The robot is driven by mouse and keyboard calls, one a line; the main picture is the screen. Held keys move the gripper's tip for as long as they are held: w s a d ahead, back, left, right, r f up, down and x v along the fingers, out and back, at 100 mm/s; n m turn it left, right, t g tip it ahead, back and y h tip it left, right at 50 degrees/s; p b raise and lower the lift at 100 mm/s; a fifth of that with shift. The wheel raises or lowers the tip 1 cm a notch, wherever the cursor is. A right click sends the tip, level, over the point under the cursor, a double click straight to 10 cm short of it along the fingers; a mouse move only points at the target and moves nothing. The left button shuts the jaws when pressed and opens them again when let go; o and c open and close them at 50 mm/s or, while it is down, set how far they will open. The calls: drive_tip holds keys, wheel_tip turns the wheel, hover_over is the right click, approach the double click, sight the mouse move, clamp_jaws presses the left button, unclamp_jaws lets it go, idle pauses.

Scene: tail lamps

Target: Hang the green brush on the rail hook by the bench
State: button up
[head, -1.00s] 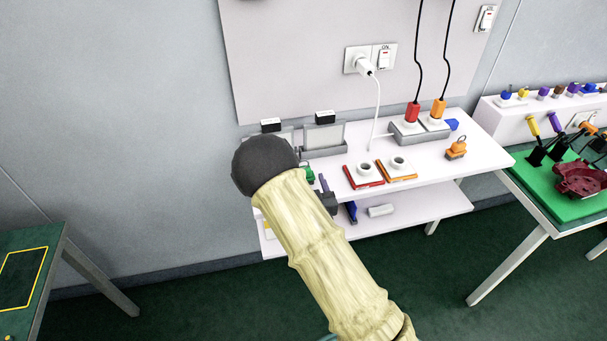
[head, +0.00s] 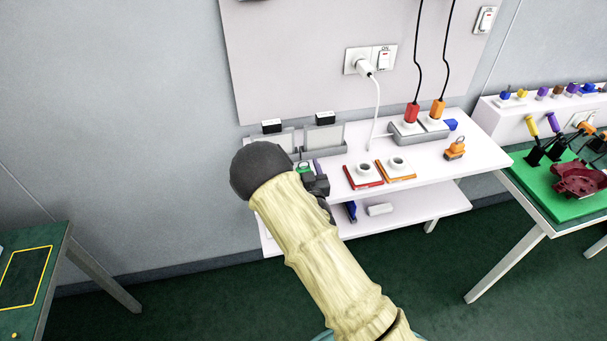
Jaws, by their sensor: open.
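A small green item (head: 304,167), which may be the green brush, shows at the left end of the white bench (head: 432,168). My arm and gripper cover most of it. My dark gripper (head: 320,186) is at the bench's front left edge, beside the green item. Its jaws are open, but the fingertips are mostly hidden behind my arm. I cannot tell whether they surround or touch the item. A purple item (head: 318,165) stands just right of the green one. I cannot make out the rail hook.
A blue item (head: 351,211) and a white block (head: 380,209) are at the lower shelf. Grey holders (head: 323,139) stand behind. A green-topped table (head: 30,262) is at left.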

drive_tip(key=shift+c, duration=0.3)
drive_tip(key=c, duration=1)
